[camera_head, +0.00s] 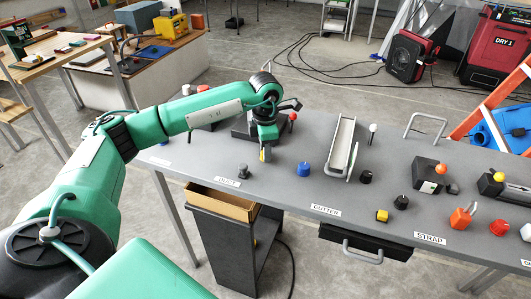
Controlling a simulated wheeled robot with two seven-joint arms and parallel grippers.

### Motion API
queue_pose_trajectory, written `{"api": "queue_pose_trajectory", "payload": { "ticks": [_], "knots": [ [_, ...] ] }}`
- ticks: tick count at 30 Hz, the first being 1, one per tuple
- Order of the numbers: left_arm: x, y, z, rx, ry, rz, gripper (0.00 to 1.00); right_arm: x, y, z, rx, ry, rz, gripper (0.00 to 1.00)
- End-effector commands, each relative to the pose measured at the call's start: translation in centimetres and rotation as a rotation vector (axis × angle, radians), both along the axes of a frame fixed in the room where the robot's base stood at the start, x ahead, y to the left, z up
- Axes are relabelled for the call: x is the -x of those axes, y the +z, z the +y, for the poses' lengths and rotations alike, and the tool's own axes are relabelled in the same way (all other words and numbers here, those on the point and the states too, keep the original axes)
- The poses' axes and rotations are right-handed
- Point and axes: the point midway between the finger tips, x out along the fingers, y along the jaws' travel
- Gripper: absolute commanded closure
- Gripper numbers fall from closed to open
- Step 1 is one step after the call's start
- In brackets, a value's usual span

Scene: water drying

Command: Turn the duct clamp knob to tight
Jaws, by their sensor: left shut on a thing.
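My left gripper (264,152) is over the table's left part, pointing down beside a dark block-shaped fixture (243,128) behind the "DUCT" label (228,182). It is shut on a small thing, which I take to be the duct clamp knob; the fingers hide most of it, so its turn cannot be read. A yellow piece shows at the fingertips. A small black knob (243,171) stands apart in front, close to the label. My right gripper is not in view.
A blue knob (304,169) stands right of the gripper, and a red ball (293,117) behind it. Further right are a grey gutter channel (342,143), black knobs and the "GUTTER" (326,210) and "STRAP" (431,238) labels.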

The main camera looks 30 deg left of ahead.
Motion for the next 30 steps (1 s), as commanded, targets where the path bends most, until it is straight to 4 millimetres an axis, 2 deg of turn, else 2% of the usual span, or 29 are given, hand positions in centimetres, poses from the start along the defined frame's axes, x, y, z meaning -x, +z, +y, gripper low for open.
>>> {"api": "queue_pose_trajectory", "payload": {
  "ticks": [6, 18, 30],
  "knots": [
    [-0.1, -0.1, 0.0, 0.000, -0.202, -0.004, 0.96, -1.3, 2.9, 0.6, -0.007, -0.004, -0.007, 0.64],
    [-0.1, -0.1, 0.1, -0.001, -0.563, -0.004, 0.96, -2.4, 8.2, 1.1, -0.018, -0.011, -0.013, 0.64],
    [-0.1, 0.1, 0.0, 0.000, -0.784, -0.004, 0.96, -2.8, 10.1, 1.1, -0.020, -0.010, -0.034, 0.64]
  ]
}}
